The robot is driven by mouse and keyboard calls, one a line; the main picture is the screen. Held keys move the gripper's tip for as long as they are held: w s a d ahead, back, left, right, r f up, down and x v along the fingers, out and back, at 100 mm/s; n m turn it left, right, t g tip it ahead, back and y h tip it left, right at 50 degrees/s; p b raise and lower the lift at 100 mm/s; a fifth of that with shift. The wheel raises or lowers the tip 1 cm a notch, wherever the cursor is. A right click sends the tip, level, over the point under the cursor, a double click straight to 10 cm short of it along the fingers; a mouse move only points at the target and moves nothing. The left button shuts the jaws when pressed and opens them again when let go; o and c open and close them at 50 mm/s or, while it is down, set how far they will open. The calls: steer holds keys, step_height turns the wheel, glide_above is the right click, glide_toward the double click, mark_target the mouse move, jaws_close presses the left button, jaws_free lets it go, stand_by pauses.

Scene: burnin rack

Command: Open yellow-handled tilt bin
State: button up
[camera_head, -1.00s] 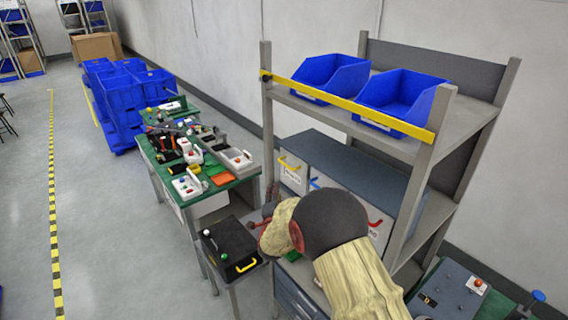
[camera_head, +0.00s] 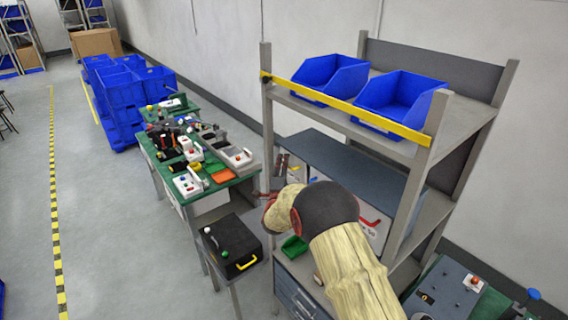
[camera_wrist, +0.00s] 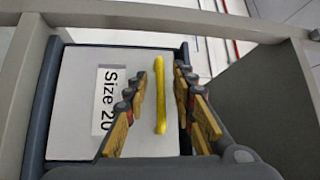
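The tilt bin's pale front (camera_wrist: 75,100) fills the left of the wrist view, with a white label reading "Size 20" (camera_wrist: 105,100). Its yellow handle (camera_wrist: 160,95) stands out as a long bar at the front's right side in that view. My gripper (camera_wrist: 169,64) is open, with its two fingers on either side of the handle and a visible gap on the right. The bin appears closed.
A neighbouring bin with a red handle (camera_head: 372,222) sits to the right. Rack posts (camera_head: 267,120) and a shelf with blue bins (camera_head: 400,95) stand above. A black case (camera_head: 230,245) and a green tray (camera_head: 294,247) are below. A cluttered green table (camera_head: 215,180) stands left.

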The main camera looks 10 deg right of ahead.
steer(key=shift+w, duration=0.1)
steer(key=shift+c, duration=0.9)
steer(key=c, duration=0.4)
steer(key=shift+f, duration=0.1)
jaws_close()
